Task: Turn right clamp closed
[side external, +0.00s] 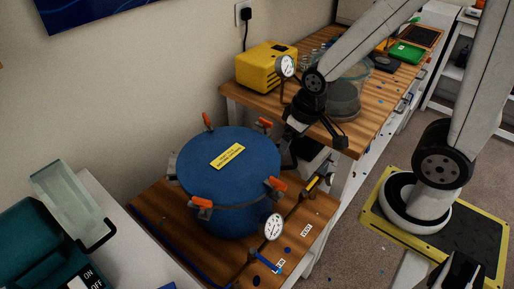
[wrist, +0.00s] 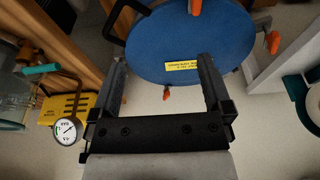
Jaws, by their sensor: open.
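A round blue pot lid (side external: 228,165) with a yellow label sits on the wooden bench at front. Orange-handled clamps stand around its rim: back left (side external: 207,120), back right (side external: 264,124), front right (side external: 277,185) and front left (side external: 202,204). The back-left handle looks upright; I cannot tell which clamps are shut. My gripper (side external: 312,135) is open and empty, beyond the lid's right side, apart from the clamps. In the wrist view, its fingers (wrist: 163,62) point toward the lid (wrist: 200,45). Orange handles show at the lid's top (wrist: 194,7), right (wrist: 273,42) and near edge (wrist: 166,95).
A pressure gauge (side external: 273,226) and hoses sit at the pot's front right. A yellow pump (side external: 266,67) with another gauge (side external: 288,66) and a clear vessel (side external: 345,92) stand on the higher bench behind. A teal machine (side external: 40,240) is at left.

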